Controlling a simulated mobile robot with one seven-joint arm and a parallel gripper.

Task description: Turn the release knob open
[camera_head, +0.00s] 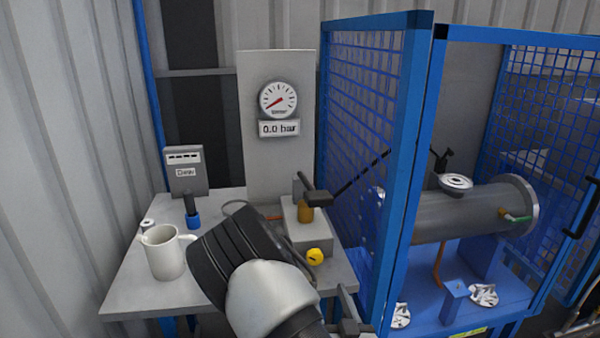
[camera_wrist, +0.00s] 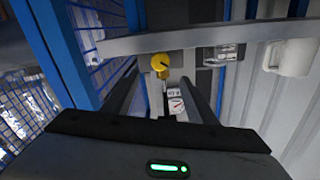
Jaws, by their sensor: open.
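The release knob seems to be the yellow round knob (camera_head: 314,257) at the front of a grey block on the bench, right of my arm. In the wrist view the yellow knob (camera_wrist: 160,63) has a dark mark on its face. My gripper (camera_wrist: 160,88) is open and empty. Its two dark fingers point toward the knob, which appears between and beyond their tips, apart from them. In the head view the black and grey end of my arm is left of the knob, and the fingertips cannot be made out clearly.
A white mug (camera_head: 165,252) stands on the grey bench (camera_head: 130,292) at left. A black-handled brass valve (camera_head: 305,213) rises above the knob. The blue mesh cage (camera_head: 409,170) borders the right, with a grey cylinder (camera_head: 455,213) inside. A gauge (camera_head: 278,100) above reads 0.0 bar.

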